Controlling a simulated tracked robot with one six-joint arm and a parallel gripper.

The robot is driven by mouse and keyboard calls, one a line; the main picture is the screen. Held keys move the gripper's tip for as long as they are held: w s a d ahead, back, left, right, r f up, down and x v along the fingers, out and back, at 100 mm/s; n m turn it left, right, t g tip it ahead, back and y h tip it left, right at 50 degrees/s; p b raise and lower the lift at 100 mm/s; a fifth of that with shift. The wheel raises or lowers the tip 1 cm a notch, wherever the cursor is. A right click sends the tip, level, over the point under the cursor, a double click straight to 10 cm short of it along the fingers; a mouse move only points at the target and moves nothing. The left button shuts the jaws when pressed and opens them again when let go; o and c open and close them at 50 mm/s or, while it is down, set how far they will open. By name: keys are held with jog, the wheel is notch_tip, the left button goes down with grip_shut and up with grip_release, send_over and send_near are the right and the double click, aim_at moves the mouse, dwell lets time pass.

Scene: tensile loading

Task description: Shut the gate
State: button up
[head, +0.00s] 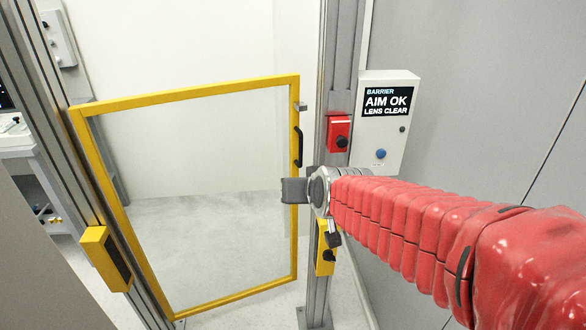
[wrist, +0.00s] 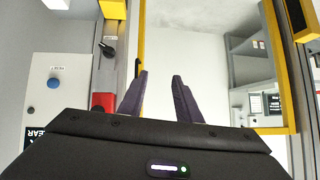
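The gate is a clear panel in a yellow frame (head: 185,92), hinged at the left post. In the head view its free edge stands a little apart from the right post (head: 340,60), so it looks slightly ajar; the exact gap is hard to judge. A black handle (head: 298,146) sits on that free edge. My gripper (head: 288,191) is at the free edge, just below the handle, and overlaps the frame; I cannot tell whether it touches. In the wrist view, the two fingers of my gripper (wrist: 160,82) are apart with nothing between them. The yellow frame (wrist: 277,130) also shows there.
A red switch box (head: 338,124) and a yellow one (head: 325,262) are on the right post. A white barrier box (head: 382,145) reading "AIM OK, LENS CLEAR" stands beside it. A yellow box (head: 98,250) is on the left post. Bare floor (head: 220,235) shows behind the panel.

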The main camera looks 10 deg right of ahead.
jog(key=s+d+f+g, duration=0.1)
jog(key=s+d+g, duration=0.1)
jog(key=s, duration=1)
jog(key=s+d+f+g+h, duration=0.1)
jog(key=s+d+g, duration=0.2)
jog(key=s, duration=0.9)
jog(key=shift+d+f+h, duration=0.3)
jog(key=shift+d+f, duration=0.05)
jog(key=shift+d, duration=0.4)
jog(key=shift+c, duration=0.2)
